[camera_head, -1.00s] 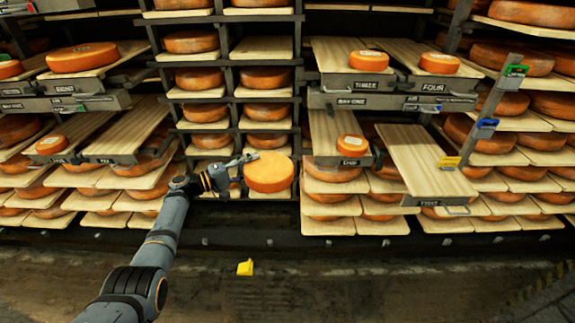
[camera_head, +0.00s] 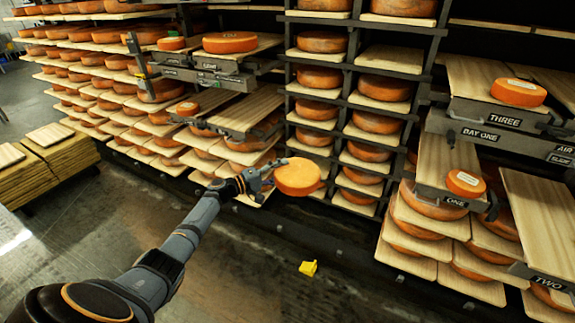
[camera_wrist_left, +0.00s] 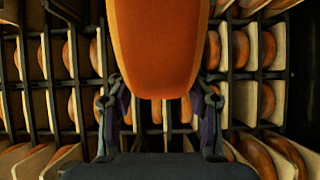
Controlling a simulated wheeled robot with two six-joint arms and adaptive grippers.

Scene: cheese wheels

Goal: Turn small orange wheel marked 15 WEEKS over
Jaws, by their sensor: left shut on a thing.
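My left gripper (camera_head: 272,174) is shut on an orange cheese wheel (camera_head: 298,177) and holds it in the air in front of the racks. In the left wrist view the wheel (camera_wrist_left: 156,40) stands between the two fingers. No label can be read on the faces of it that show, so I cannot tell whether it is the one marked 15 WEEKS. Other orange wheels with pale labels lie on boards: one (camera_head: 518,92) on the board by THREE, one (camera_head: 466,183) by ONE, and a small one (camera_head: 187,108) at the left. My right gripper is not in view.
A tall rack (camera_head: 350,95) full of wheels stands behind the held wheel. Pull-out boards jut forward at both sides, such as the one by TWO (camera_head: 545,225). A small yellow object (camera_head: 308,268) lies on the floor. Stacked boards (camera_head: 58,160) stand at the left. The floor in front is mostly clear.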

